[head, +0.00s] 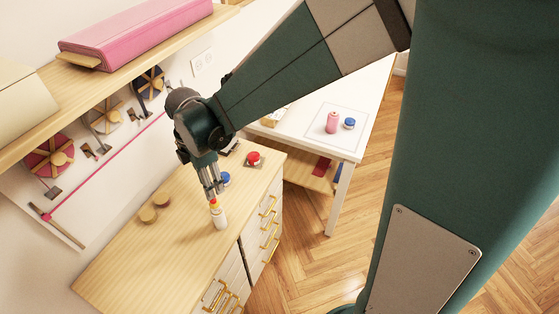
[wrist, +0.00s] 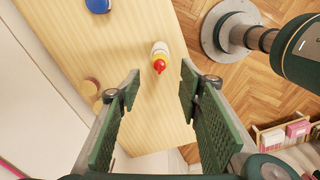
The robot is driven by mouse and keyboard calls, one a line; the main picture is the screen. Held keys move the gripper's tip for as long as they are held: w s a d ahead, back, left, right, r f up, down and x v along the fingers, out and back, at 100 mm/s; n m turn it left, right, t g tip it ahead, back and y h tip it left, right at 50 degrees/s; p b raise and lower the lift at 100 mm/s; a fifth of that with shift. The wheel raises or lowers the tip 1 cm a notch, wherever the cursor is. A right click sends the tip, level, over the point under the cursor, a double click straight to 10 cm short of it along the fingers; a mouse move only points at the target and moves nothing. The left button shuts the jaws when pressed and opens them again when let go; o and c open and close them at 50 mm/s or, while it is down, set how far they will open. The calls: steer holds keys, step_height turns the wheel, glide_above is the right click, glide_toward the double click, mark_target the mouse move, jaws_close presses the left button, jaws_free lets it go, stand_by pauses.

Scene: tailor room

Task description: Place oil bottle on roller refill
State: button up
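The oil bottle looks to be the small white bottle with a yellow neck and red tip (head: 220,217). It stands upright on the wooden cabinet top (head: 150,250), near the front edge. It also shows in the wrist view (wrist: 160,52), beyond the fingertips and lined up with the gap between them. My gripper (head: 214,192) is just above the bottle, pointing down. In the wrist view the fingers (wrist: 160,90) are spread and nothing is between them. I cannot tell which object is the roller refill; a blue round item (head: 225,179) and a red-topped item (head: 253,158) stand behind the bottle.
Two wooden discs (head: 147,214) lie left on the cabinet top. A white table (head: 320,140) behind right holds a pink bottle (head: 332,122) and a blue-topped jar (head: 350,123). The cabinet's front left is clear.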

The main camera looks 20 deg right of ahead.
steer(key=s+d+r+m+t, duration=0.3)
steer(key=s+d+r+m, duration=0.4)
steer(key=d+m, duration=0.4)
steer(key=s+d+r+m+t, duration=0.4)
steer(key=s+d+r+m, duration=0.4)
steer(key=d+m, duration=0.3)
steer(key=shift+d, duration=0.6)
step_height(320, 180, down, 12)
steer(key=b, duration=1.1)
steer(key=shift+r+b, duration=0.15)
steer(key=shift+b, duration=0.25)
stand_by(0.3)
